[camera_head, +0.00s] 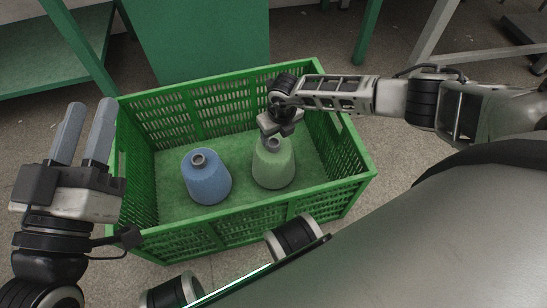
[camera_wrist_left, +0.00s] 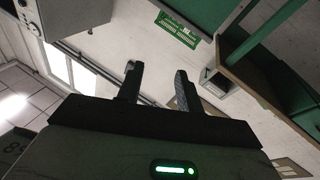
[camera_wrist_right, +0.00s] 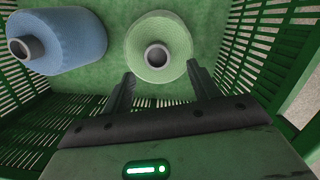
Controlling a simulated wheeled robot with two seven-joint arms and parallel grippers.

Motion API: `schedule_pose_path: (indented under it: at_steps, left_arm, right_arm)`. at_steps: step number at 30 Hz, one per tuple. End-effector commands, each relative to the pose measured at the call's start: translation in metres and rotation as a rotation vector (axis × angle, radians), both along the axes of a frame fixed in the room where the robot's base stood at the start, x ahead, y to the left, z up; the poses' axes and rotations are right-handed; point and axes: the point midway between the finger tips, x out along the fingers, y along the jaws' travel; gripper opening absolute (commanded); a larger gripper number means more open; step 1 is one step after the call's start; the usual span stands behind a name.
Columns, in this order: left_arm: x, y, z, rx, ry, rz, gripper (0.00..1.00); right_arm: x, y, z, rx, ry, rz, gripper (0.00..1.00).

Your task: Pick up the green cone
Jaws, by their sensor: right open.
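The green cone (camera_head: 273,168) stands upright in the right part of the green crate (camera_head: 240,222). In the right wrist view the green cone (camera_wrist_right: 160,45) shows its grey tube end (camera_wrist_right: 158,57) facing the camera. My right gripper (camera_head: 278,133) is inside the crate at the top of the green cone. In the right wrist view its fingers (camera_wrist_right: 160,70) are apart, with the tube end seen between and just past the tips; contact cannot be told. My left gripper (camera_head: 90,103) is open and empty beyond the crate's left side. It also shows in the left wrist view (camera_wrist_left: 157,70).
A blue cone (camera_head: 206,178) stands to the left of the green one, with a gap between them. It also shows in the right wrist view (camera_wrist_right: 58,40). The crate's slatted walls surround both cones. A green bench (camera_head: 60,45) stands behind at the left.

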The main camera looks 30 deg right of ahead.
Motion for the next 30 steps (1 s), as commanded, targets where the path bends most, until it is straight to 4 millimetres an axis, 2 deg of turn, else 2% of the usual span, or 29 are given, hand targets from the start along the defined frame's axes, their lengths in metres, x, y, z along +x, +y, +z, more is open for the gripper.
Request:
schedule_pose_path:
  at_steps: [5,13,17,23,26,30]
  left_arm:
    - [0.002,0.001,0.014,0.038,-0.153,0.015,0.36]
    - [-0.011,0.0,0.056,0.128,-0.564,0.047,0.36]
    - [-0.016,-0.001,0.066,0.142,-0.643,0.051,0.36]
    - [-0.017,-0.001,0.068,0.143,-0.65,0.053,0.36]
    - [-0.017,-0.001,0.068,0.143,-0.649,0.052,0.36]
    - [-0.016,-0.001,0.067,0.143,-0.649,0.052,0.36]
  right_arm:
    - [0.003,0.002,-0.016,0.002,0.0,0.001,0.6]
    - [0.01,0.004,-0.048,0.001,0.0,0.0,0.6]
    - [0.011,0.004,-0.052,0.001,-0.001,0.0,0.6]
    - [0.011,0.004,-0.051,0.001,0.0,0.001,0.6]
    - [0.011,0.004,-0.051,0.001,0.0,0.001,0.38]
    - [0.011,0.004,-0.051,0.001,0.0,0.0,0.0]
